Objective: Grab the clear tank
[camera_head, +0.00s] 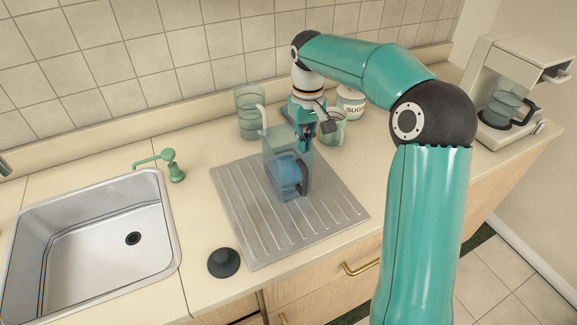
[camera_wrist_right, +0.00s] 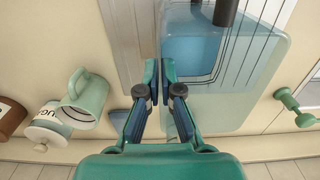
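The clear tank (camera_head: 273,153) is a see-through box-shaped container with a blue part inside and a dark handle. It stands upright on the metal drainboard. In the right wrist view the tank (camera_wrist_right: 240,98) fills the upper right. My right gripper (camera_head: 305,146) reaches down from above to the tank's back right upper edge. In the right wrist view its fingertips (camera_wrist_right: 160,72) are close together, one on each side of the tank's wall, with a thin gap between them. My left gripper is in neither view.
The ridged drainboard (camera_head: 238,205) lies right of the sink (camera_head: 95,245). A clear pitcher (camera_head: 250,112), a green mug (camera_head: 333,130) and a sugar jar (camera_head: 351,103) stand behind. A dark lid (camera_head: 223,262) lies in front. A coffee maker (camera_head: 520,75) stands far right.

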